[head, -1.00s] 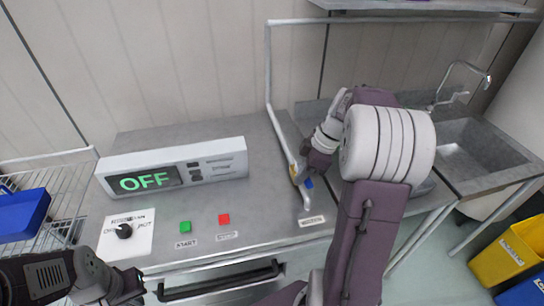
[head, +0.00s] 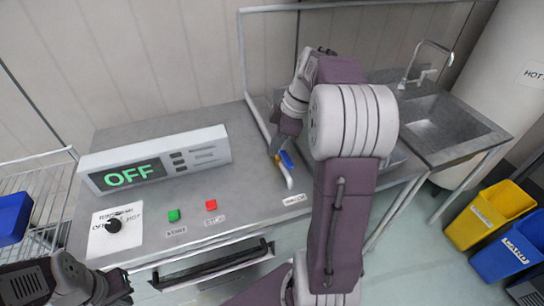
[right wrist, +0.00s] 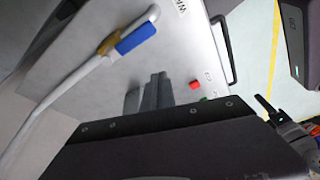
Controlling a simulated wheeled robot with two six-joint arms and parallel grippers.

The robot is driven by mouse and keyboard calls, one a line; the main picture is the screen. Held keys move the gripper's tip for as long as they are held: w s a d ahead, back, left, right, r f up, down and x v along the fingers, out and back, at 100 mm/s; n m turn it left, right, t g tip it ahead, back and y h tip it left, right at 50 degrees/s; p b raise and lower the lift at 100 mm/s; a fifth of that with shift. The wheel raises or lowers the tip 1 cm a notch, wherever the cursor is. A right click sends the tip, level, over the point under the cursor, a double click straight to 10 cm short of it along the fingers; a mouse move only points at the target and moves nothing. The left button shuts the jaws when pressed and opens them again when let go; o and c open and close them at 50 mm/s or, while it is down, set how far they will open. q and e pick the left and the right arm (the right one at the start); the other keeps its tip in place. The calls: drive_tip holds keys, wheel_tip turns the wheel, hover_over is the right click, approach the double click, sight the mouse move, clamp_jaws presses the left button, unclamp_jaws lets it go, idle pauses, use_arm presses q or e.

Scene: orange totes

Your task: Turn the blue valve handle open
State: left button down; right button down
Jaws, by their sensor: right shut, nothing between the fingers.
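The blue valve handle (head: 287,159) sits by a yellow fitting (head: 276,160) on a pale pipe, near the front of the steel counter. It lies roughly along the pipe's spout end. In the right wrist view, the blue handle (right wrist: 137,38) is clear at upper left, with nothing gripping it. My right gripper (head: 277,146) is shut and empty, pointing down just above and behind the handle; its fingertips are partly hidden and I cannot tell whether they touch it. My left gripper (head: 124,287) is at the lower left, far from the valve; its finger opening is unclear.
A box with a green OFF display (head: 155,168) stands left of the valve. A sink (head: 440,125) is at right. Yellow (head: 490,215) and blue (head: 510,252) bins stand on the floor.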

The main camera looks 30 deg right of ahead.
use_arm(q)
drive_tip(key=shift+w+d+r, duration=0.15)
drive_tip(key=shift+d+r, duration=0.1)
drive_tip(key=shift+r, duration=0.1)
use_arm(e)
drive_tip(key=d+r, duration=0.2)
drive_tip(key=r, duration=0.1)
drive_tip(key=shift+r, duration=0.3)
drive_tip(key=shift+a, duration=0.1)
